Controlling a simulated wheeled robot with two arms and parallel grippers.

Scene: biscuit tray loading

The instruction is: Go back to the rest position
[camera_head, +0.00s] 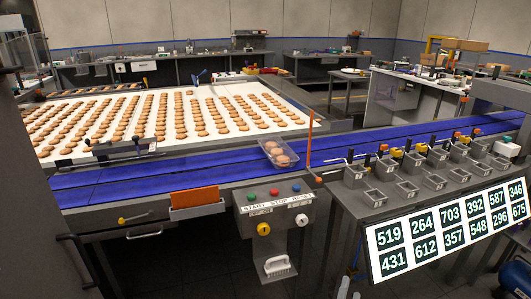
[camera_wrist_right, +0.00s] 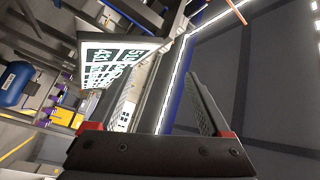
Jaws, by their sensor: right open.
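My right gripper (camera_wrist_right: 160,80) fills the lower middle of the right wrist view. Its two fingers stand apart with nothing between them. Beyond them are the number panel (camera_wrist_right: 97,50) and dark floor-like surfaces. I cannot clearly make out this gripper in the head view, and my left gripper does not show.
A white bed (camera_head: 225,132) carries rows of biscuits behind the conveyor. A control box (camera_head: 275,212) hangs in front. Several small metal bins (camera_head: 356,177) stand above the tilted number panel (camera_head: 450,228) at right. An orange post (camera_head: 310,137) rises beside the tray.

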